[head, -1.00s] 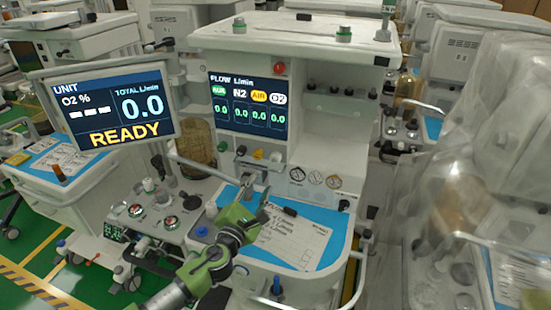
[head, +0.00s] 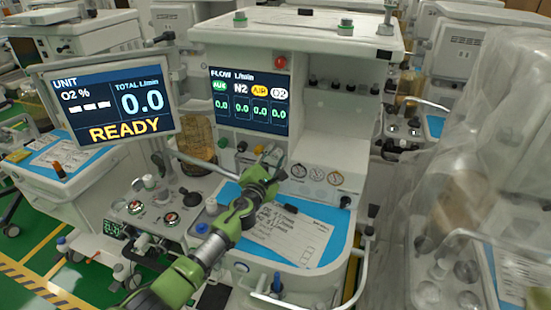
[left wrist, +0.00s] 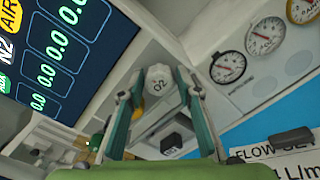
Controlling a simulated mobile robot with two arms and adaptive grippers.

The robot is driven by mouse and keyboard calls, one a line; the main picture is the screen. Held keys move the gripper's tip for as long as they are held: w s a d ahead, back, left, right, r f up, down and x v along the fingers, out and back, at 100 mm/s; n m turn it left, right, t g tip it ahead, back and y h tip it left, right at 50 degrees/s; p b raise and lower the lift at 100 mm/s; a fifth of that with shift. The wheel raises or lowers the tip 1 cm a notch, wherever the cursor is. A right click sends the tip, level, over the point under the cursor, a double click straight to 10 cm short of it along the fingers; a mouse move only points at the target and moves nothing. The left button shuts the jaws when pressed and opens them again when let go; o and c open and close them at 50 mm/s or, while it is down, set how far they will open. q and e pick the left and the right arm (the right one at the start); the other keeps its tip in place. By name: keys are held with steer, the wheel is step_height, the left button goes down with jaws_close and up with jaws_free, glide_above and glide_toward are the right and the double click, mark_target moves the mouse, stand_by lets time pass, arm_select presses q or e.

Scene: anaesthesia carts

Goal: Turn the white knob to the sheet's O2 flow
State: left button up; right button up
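The white knob (left wrist: 158,80), marked O2, is on the machine's front below the flow screen. In the left wrist view my left gripper (left wrist: 157,92) has its two fingers apart, one on each side of the knob; I cannot tell whether they touch it. In the head view the left gripper (head: 271,160) covers most of the knob. The flow sheet (head: 297,238) lies on the blue work surface, its writing too small to read fully. The flow screen (head: 248,101) shows 0.0 under O2. My right gripper is not in view.
A yellow knob (head: 258,150) and other knobs sit just left of the white one. Round gauges (head: 316,173) are to the right. A black marker-like object (head: 285,208) lies at the sheet's top. The READY monitor (head: 111,104) stands at left.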

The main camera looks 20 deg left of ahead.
arm_select(q)
steer(key=shift+w, duration=0.1)
steer(key=c, duration=0.8)
steer(key=shift+c, duration=0.2)
